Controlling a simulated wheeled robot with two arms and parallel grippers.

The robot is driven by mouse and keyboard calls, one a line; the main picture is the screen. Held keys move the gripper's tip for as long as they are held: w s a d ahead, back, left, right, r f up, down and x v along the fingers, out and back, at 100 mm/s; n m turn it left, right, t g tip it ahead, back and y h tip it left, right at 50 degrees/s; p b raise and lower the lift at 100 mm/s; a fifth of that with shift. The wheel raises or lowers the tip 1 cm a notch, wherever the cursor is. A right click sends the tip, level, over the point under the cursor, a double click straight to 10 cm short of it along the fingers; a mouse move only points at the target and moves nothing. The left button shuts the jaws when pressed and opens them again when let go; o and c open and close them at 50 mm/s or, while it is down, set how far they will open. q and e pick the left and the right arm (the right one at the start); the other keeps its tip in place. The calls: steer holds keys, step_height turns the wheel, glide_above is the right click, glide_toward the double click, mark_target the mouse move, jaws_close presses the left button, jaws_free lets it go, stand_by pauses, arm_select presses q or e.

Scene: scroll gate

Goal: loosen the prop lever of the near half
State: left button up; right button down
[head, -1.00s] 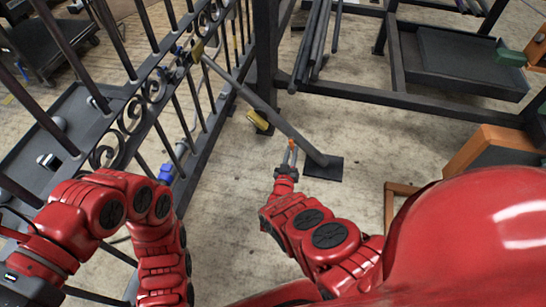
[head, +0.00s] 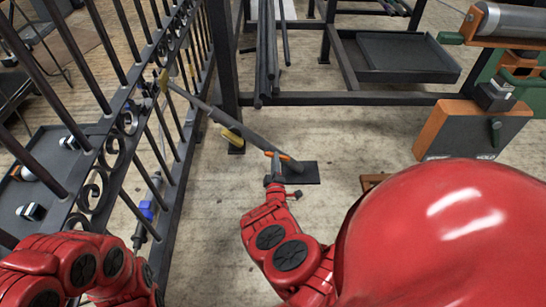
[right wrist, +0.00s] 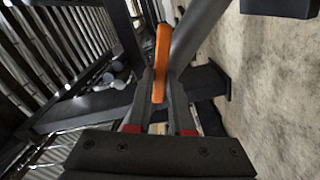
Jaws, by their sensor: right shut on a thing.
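The near gate half (head: 120,105) is a dark barred panel with scrolls at the left of the head view.
A dark post (head: 222,60) stands behind the prop. A rack with long dark bars (head: 268,50) and a tray (head: 405,56) is at the back. An orange-and-grey machine (head: 475,130) stands at the right. Bare floor lies around the plate.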

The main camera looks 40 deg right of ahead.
steer(key=shift+r+n, duration=0.35)
steer(key=shift+n, duration=0.75)
steer(key=c, duration=0.8)
jaws_free()
arm_select(q)
steer(key=w+d+r+n+g+h+p, duration=0.2)
steer(key=w+d+r+g, duration=0.3)
steer(key=g, duration=0.6)
steer(key=shift+w+d+r+n+h+p, duration=0.35)
steer(key=shift+w+d+n+p, duration=0.35)
steer(key=shift+w+d, duration=0.85)
arm_select(e)
steer(key=v, duration=0.7)
steer(key=shift+s, duration=0.25)
